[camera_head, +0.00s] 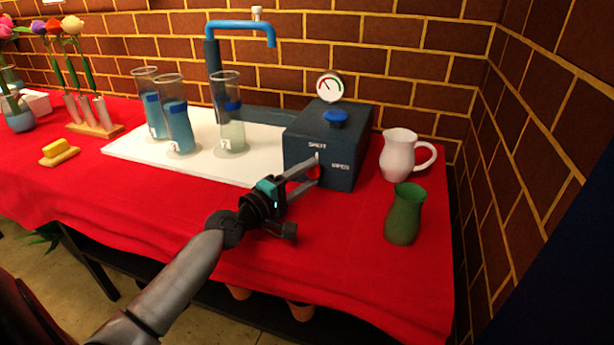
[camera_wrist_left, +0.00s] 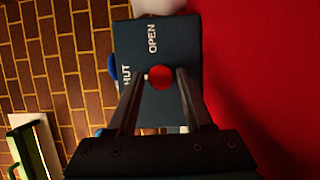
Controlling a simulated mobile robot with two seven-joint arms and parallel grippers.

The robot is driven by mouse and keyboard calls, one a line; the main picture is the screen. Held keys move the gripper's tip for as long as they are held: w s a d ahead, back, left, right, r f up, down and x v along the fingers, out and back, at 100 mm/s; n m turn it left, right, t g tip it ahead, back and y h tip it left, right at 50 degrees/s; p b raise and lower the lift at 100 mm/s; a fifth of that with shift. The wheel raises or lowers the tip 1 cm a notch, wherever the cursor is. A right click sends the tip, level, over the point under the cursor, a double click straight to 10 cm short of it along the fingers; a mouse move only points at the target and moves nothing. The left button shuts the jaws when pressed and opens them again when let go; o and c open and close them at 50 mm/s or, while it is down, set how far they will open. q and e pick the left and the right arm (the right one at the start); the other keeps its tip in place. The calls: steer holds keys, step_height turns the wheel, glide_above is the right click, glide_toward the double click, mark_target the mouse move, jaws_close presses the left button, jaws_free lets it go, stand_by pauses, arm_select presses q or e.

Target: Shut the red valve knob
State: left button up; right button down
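The red valve knob (camera_head: 314,172) is on the front face of the dark blue valve box (camera_head: 301,142), with SHUT lettered above it and OPEN to its right. A white pointer mark at the knob points up towards SHUT. My left gripper (camera_head: 313,172) is at the knob, one finger above and one below it, partly hiding it. In the left wrist view the red knob (camera_wrist_left: 160,77) sits between the open fingertips (camera_wrist_left: 161,75), with a small gap on each side. My right gripper is not in view.
A white jug (camera_head: 397,156) and a green vase (camera_head: 405,216) stand right of the box. Tall glass cylinders (camera_head: 177,118) stand on a white board (camera_head: 205,166) beneath a blue tap (camera_head: 242,26). A gauge (camera_head: 330,88) is behind the box. The red cloth is clear in front.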

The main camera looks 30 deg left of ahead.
arm_select(q)
steer(key=shift+o, duration=1.1)
steer(key=shift+s+a+f, duration=0.1)
steer(key=shift+s, duration=0.5)
steer(key=s, duration=0.3)
steer(key=shift+s+a, duration=0.25)
steer(key=s, duration=0.2)
steer(key=s+b, duration=0.1)
steer(key=s, duration=0.2)
steer(key=s+a+b, duration=0.1)
steer(key=s, duration=0.1)
steer(key=shift+s+a+f, duration=0.1)
steer(key=shift+s, duration=0.3)
steer(key=shift+s+a, duration=0.15)
steer(key=shift+s, duration=1.15)
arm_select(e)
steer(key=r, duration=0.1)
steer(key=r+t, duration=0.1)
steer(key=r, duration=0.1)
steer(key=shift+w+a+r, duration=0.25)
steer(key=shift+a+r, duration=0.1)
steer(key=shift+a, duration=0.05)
arm_select(q)
steer(key=shift+a, duration=0.1)
